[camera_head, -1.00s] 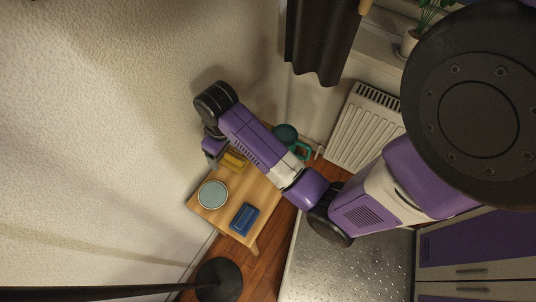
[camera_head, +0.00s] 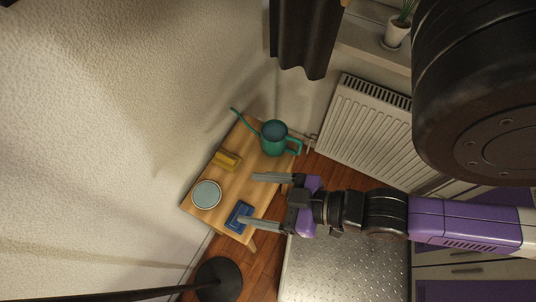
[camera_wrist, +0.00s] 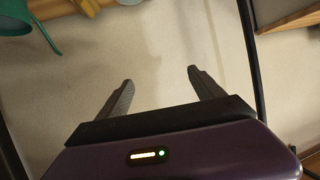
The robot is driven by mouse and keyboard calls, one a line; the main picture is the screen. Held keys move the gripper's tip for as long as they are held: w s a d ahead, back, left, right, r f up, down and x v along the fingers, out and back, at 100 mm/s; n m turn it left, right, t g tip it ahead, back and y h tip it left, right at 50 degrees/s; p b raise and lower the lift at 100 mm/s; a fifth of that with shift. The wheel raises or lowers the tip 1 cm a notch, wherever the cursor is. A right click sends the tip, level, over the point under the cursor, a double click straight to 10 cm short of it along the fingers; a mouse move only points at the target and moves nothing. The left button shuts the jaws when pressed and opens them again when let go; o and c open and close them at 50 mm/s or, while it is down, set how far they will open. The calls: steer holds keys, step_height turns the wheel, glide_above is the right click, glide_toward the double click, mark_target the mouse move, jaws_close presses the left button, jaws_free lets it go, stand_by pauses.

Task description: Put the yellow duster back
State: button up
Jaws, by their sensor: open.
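The yellow duster (camera_head: 227,160) lies on a small wooden table (camera_head: 226,182) against the wall, towards its far-left edge in the head view. My gripper (camera_head: 247,198) is open and empty, its fingers pointing left across the table's right side. It is apart from the duster, to the right of and below it in the picture; its height above the table is hard to tell. The wrist view shows the open fingers (camera_wrist: 160,75) with nothing between them and pale wall beyond. I cannot identify the duster for sure in the wrist view.
On the table are a teal watering can (camera_head: 273,138), a round pale-blue dish (camera_head: 206,194) and a blue block-like item (camera_head: 233,221), partly covered by my lower finger. A white radiator (camera_head: 362,128) stands right. A dark lamp base (camera_head: 218,279) stands below the table.

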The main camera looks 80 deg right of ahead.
steer(key=shift+n+t+y, duration=0.4)
steer(key=shift+n+t, duration=0.1)
steer(key=shift+t, duration=0.3)
steer(key=r, duration=0.2)
steer(key=s+r, duration=0.2)
steer(key=r, duration=0.1)
steer(key=shift+d+r, duration=0.15)
steer(key=shift+r, duration=0.15)
steer(key=shift+c, duration=0.3)
